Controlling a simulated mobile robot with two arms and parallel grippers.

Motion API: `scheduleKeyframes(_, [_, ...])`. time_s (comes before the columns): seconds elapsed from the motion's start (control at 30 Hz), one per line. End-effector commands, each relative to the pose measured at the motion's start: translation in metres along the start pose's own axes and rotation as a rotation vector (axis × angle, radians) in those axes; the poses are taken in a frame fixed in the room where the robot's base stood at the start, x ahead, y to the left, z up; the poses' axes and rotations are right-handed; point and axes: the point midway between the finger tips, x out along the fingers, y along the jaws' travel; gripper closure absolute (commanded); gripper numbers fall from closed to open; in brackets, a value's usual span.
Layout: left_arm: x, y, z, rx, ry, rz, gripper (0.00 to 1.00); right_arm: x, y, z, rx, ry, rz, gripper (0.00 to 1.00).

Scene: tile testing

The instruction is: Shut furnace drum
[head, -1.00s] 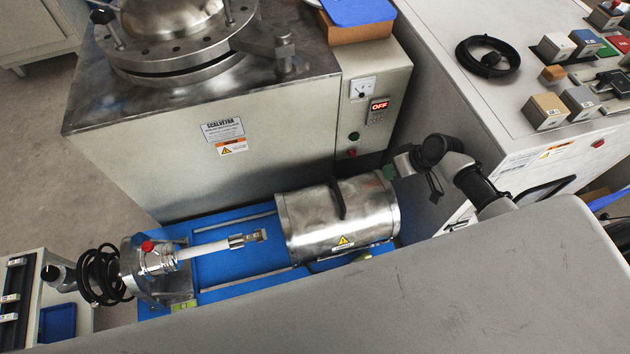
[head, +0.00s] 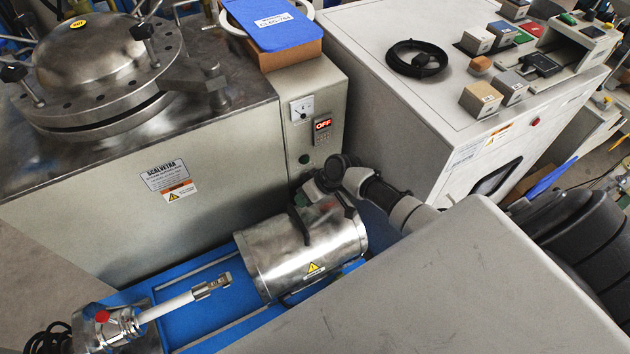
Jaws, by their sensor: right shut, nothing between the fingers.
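The furnace drum (head: 277,262) is a shiny metal cylinder with a yellow warning label, lying on a blue base (head: 200,318). A dark handle (head: 299,226) runs over its curved upper side. No open gap shows in the side facing me; its far side is hidden. My right gripper (head: 308,192) is shut and empty at the back upper edge of the drum, near the handle. Its fingertips are small and dark here, and I cannot tell whether they touch the drum. My left gripper is not in view.
A white rod with a metal tip (head: 195,294) points at the drum's left end. A large steel-topped furnace cabinet (head: 90,215) stands close behind. A white control cabinet (head: 400,110) stands to the right. A grey surface (head: 450,290) fills the lower right and hides part of the base.

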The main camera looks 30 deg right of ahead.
Motion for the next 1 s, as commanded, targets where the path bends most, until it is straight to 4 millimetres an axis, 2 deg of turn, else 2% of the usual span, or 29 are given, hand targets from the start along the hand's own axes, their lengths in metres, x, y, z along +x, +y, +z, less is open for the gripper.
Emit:
scheduleKeyframes(0.13, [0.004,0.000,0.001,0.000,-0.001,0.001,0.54,0.004,-0.009,0.000,0.001,0.000,0.000,1.00])
scheduleKeyframes(0.53, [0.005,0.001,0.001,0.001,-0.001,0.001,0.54,0.006,-0.011,0.000,0.001,0.000,0.001,1.00])
scheduleKeyframes(0.67, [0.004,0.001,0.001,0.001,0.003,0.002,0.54,0.009,-0.017,-0.001,0.000,0.000,0.000,1.00])
scheduleKeyframes(0.87, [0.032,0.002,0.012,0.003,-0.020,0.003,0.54,0.027,-0.049,-0.008,0.000,0.000,-0.008,1.00])
scheduleKeyframes(1.0, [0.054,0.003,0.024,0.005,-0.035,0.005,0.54,0.049,-0.085,-0.016,-0.002,0.000,-0.010,1.00])
